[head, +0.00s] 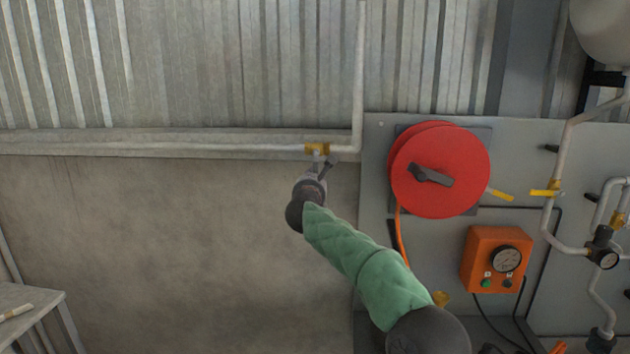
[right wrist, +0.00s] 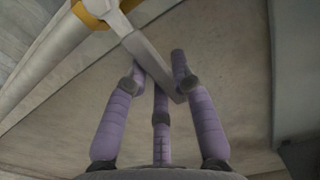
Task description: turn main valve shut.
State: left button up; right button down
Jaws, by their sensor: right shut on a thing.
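The main valve has a yellow body (head: 317,149) on the horizontal grey pipe, left of the red hose reel in the head view. Its yellow body also shows at the top of the right wrist view (right wrist: 97,12). A flat grey lever (right wrist: 147,52) runs from the body, across the pipe's line, in between my fingers. My right gripper (head: 321,167), on the green-sleeved arm, is just below the valve. It also shows in the right wrist view (right wrist: 160,72), with its fingers closed around the lever's outer part. In the head view the gripper partly hides the lever. My left gripper is not in view.
A red hose reel (head: 455,160) hangs on a grey panel to the right. An orange box (head: 482,262) with a gauge sits below it. More pipes with yellow-handled valves (head: 545,190) are at far right. The wall left of the valve is clear; a bench (head: 45,297) stands lower left.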

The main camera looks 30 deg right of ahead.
jog(key=shift+f, duration=0.1)
jog(key=c, duration=1)
grip_release()
jog(key=shift+w, duration=0.1)
jog(key=shift+a, duration=0.1)
jog(key=v, duration=1.2)
